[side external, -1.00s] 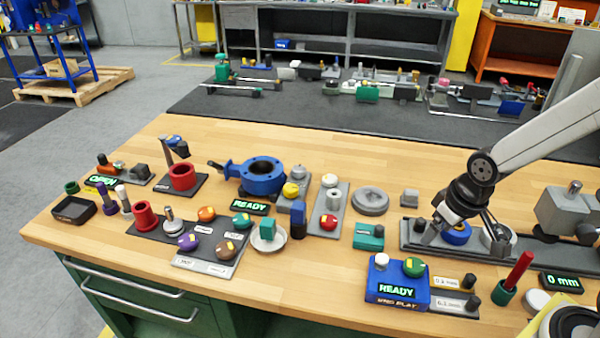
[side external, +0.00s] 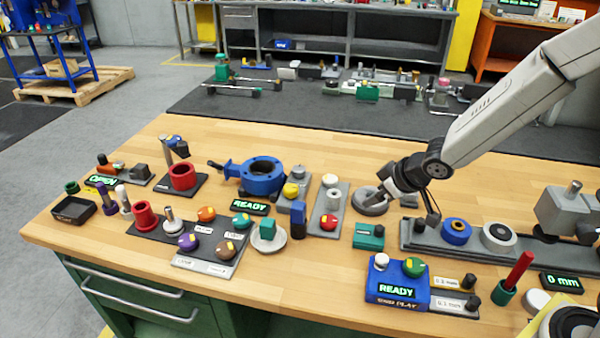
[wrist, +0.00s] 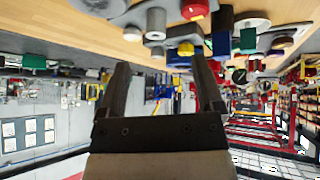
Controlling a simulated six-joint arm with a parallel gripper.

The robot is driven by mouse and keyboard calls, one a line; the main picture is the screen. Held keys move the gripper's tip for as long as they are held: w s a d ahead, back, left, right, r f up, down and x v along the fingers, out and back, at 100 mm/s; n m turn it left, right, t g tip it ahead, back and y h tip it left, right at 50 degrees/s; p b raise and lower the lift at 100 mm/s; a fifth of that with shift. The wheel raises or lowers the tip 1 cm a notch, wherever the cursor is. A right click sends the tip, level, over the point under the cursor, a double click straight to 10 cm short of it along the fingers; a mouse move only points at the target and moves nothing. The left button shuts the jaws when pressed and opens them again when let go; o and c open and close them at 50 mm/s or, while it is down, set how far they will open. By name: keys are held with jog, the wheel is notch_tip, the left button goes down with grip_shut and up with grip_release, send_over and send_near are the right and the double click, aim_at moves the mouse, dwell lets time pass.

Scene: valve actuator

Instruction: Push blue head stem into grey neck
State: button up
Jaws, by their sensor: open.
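My gripper (side external: 385,193) is open and empty above the bench, over or beside a round grey flanged disc (side external: 370,201). Its two separated fingers also show in the wrist view (wrist: 160,75). An upright block with a blue upper part (side external: 298,212) and dark lower part stands left of it. A blue ring-shaped part (side external: 456,231) sits on the long grey rail. I cannot tell which blue piece is the blue head stem. A grey cylinder (side external: 334,198) stands on a plate between white and red knobs; I cannot tell whether it is the grey neck.
A blue valve body (side external: 262,175) lies left of the gripper. A teal block (side external: 369,236) and a blue READY box (side external: 397,284) stand nearer the front. A grey-white ring (side external: 499,237) sits on the rail. Bare wood lies behind the gripper.

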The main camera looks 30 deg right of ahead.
jog(key=w+a+f+n+t+y, duration=0.1)
jog(key=w+a+n+y, duration=0.2)
jog(key=w+a, duration=0.2)
jog(key=n+g+y, duration=0.1)
jog(key=n+y, duration=0.1)
jog(key=y, duration=0.1)
send_near(305, 209)
jog(key=x, duration=0.4)
jog(key=shift+a, duration=0.1)
jog(key=shift+x, duration=1.25)
jog(key=shift+a, duration=0.1)
jog(key=shift+x, duration=2.55)
grip_shut()
